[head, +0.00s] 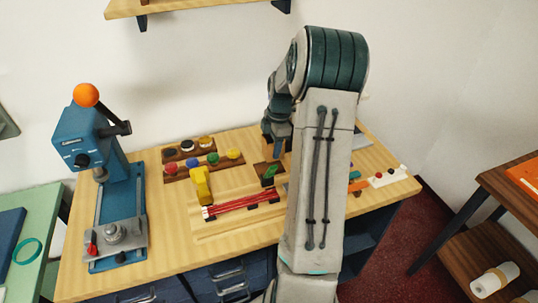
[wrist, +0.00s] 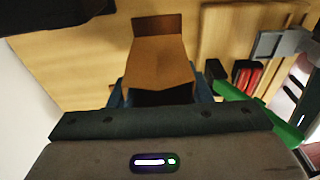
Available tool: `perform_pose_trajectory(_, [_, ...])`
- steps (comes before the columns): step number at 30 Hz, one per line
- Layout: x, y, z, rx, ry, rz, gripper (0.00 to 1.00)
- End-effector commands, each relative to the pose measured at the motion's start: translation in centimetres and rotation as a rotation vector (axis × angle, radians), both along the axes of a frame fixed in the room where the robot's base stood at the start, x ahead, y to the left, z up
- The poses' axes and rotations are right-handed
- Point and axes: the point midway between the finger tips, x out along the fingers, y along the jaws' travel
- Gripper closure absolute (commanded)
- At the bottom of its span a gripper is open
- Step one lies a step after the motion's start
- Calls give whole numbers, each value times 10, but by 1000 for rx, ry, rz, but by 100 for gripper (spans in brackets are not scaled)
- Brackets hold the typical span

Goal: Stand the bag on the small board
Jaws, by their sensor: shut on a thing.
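My gripper (wrist: 160,97) is shut on a brown bag (wrist: 158,62), whose body shows between the blue fingers in the wrist view. A darker brown flat part shows just past its far end, and I cannot tell whether it belongs to the bag. In the head view my gripper (head: 279,128) is over the back middle of the counter, and the bag is mostly hidden by it. A small dark brown board (head: 259,168) lies below the gripper, with a green piece (head: 269,173) at it. I cannot tell whether the bag touches anything.
A wooden counter (head: 170,225) carries a blue press (head: 95,150) at left, racks of coloured knobs (head: 203,165), a yellow tool (head: 201,184) and red rods (head: 243,203) in front. More small items (head: 390,176) stand at right. My arm hides part of the counter.

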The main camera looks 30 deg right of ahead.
Motion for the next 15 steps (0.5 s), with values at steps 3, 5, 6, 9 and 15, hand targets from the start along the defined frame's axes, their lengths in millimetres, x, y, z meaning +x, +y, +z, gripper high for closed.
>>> perform_pose_trajectory(3, [4, 11, -6, 0, 1, 2, 80])
perform_pose_trajectory(5, [5, 13, -9, 0, 0, 1, 80])
perform_pose_trajectory(6, [5, 14, -12, 0, 0, 1, 80])
perform_pose_trajectory(9, [4, 15, -26, 2, 3, 1, 80])
perform_pose_trajectory(15, [5, 14, -47, 0, 0, 2, 80])
